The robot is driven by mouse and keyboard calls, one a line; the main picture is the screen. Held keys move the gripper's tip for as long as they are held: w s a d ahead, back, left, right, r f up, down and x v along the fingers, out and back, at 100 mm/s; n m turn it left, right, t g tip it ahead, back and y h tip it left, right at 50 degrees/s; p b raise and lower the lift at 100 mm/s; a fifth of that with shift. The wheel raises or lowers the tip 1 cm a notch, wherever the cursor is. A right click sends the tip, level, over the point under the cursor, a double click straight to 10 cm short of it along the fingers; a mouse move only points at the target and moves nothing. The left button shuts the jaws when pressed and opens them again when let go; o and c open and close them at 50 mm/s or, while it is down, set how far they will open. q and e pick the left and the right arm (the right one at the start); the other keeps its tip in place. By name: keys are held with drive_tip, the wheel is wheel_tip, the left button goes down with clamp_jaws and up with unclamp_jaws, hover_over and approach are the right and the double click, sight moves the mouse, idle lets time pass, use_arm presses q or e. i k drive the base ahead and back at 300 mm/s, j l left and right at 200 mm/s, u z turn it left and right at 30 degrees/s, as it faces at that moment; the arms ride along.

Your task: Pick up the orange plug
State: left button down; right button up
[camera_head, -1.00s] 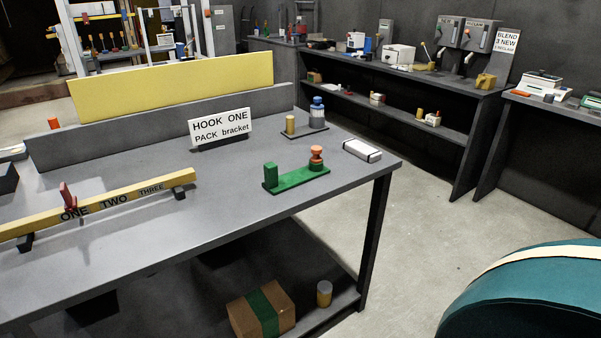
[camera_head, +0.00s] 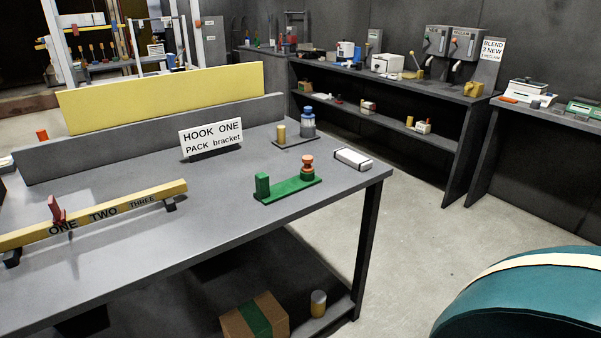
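The orange plug (camera_head: 307,161) sits upright on the right end of a green base (camera_head: 287,190), near the right end of the grey table. A green block (camera_head: 262,184) rises from the base's left end. A dark green collar shows under the plug; I cannot tell how the two are joined. Neither of my grippers is in view.
The grey table (camera_head: 150,250) also holds a yellow bar marked ONE TWO THREE (camera_head: 130,207), a HOOK ONE sign (camera_head: 212,138), a blue-topped container (camera_head: 307,122) and a white box (camera_head: 352,159). A teal rounded object (camera_head: 525,305) fills the lower right. Floor (camera_head: 410,215) is clear between.

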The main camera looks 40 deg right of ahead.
sight(307, 160)
drive_tip(key=i+l, duration=0.1)
drive_tip(key=l, duration=0.4)
drive_tip(key=i+l, duration=0.1)
drive_tip(key=l, duration=0.35)
drive_tip(key=i+l, duration=0.1)
drive_tip(key=l, duration=0.4)
drive_tip(key=i+l, duration=0.15)
drive_tip(key=l, duration=0.3)
drive_tip(key=i+l, duration=0.1)
drive_tip(key=l, duration=0.4)
